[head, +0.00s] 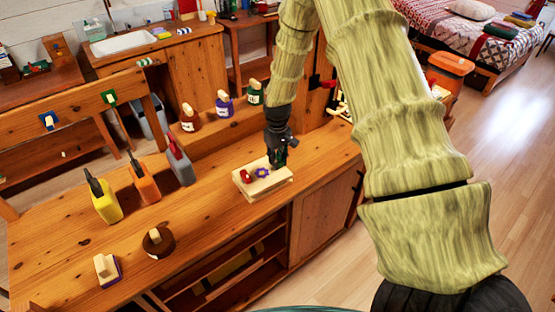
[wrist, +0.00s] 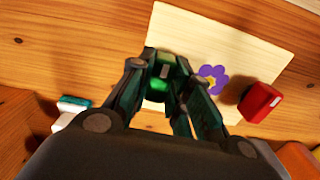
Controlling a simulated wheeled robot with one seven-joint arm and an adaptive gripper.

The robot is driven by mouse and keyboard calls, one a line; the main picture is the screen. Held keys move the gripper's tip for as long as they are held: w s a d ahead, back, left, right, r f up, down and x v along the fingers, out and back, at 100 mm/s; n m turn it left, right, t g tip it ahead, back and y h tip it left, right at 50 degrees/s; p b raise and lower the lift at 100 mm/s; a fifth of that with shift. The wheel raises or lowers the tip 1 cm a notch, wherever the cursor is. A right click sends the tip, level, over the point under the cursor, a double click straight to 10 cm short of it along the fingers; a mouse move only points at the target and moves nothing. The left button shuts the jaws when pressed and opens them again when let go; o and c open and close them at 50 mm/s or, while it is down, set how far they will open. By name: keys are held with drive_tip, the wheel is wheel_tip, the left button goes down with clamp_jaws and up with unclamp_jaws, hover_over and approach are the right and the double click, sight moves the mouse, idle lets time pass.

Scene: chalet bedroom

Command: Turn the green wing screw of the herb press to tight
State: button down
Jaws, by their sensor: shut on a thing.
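The herb press shows as a pale wooden block (head: 270,187) on the workbench, also in the wrist view (wrist: 220,35). It carries a red knob (head: 246,175) and a purple flower-shaped knob (head: 262,173), both of which show in the wrist view, the red one (wrist: 260,102) and the purple one (wrist: 212,79). The green wing screw (wrist: 161,86) is between my fingers at one end of the block. My gripper (head: 279,158) points down over the block, shut on the green screw. The fingers partly hide the screw, so its turn angle is unclear.
Several small bottles stand on a raised shelf behind. A round brown object (head: 158,243) and a small block (head: 106,270) lie nearer. The bench around the press is mostly clear.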

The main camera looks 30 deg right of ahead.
sight(278, 158)
drive_tip(key=c, duration=1.3)
unclamp_jaws()
wheel_tip(278, 158, up, 12)
